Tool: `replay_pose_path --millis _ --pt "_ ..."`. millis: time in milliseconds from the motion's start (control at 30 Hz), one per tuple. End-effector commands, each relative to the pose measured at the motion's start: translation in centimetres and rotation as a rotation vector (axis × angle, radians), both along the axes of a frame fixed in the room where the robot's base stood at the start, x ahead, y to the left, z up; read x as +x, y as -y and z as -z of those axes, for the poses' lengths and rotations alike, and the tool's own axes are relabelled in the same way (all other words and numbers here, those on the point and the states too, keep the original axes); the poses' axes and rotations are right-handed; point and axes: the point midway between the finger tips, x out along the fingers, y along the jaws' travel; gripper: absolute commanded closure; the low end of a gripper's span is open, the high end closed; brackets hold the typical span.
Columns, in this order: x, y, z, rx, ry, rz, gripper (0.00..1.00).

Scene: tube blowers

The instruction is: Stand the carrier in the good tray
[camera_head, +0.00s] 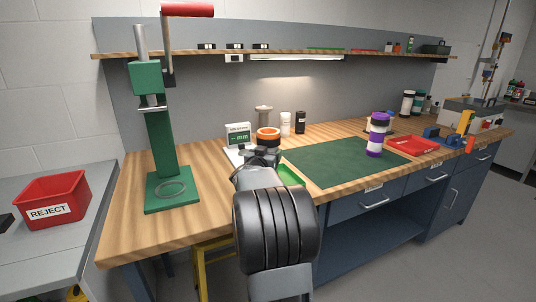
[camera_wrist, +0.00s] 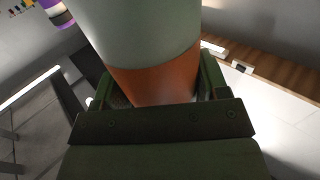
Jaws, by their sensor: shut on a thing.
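My gripper (camera_head: 262,153) is over the bench in the head view, shut on a carrier with an orange band (camera_head: 268,132). In the wrist view, the carrier (camera_wrist: 155,82) shows a pale grey body and an orange band between the green jaws (camera_wrist: 157,92); its far end is out of frame. A bright green edge, possibly the good tray (camera_head: 289,175), shows just right of my arm. Most of it is hidden, and no label is readable.
A purple-and-white carrier (camera_head: 376,136) stands on the green mat (camera_head: 330,167). A red tray (camera_head: 412,145) lies to its right. A green press (camera_head: 160,150) stands at left, and a gauge (camera_head: 238,135) is close behind my gripper. A red REJECT bin (camera_head: 52,198) is far left.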

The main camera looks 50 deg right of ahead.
Motion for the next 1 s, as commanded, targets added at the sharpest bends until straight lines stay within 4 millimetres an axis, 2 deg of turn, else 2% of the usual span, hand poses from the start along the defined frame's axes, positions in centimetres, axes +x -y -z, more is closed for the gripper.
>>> replay_pose_path --millis 100,133,400,800,1000 --pt "0.0 0.0 -0.1 -0.001 0.002 0.0 0.66" --pt "0.0 0.0 -0.1 -0.002 0.001 0.0 0.31" --pt "0.0 0.0 -0.1 -0.001 0.0 0.0 0.05" --pt "0.0 0.0 -0.1 0.001 0.0 0.0 0.03" --pt "0.0 0.0 -2.0 0.0 0.0 0.0 0.03"
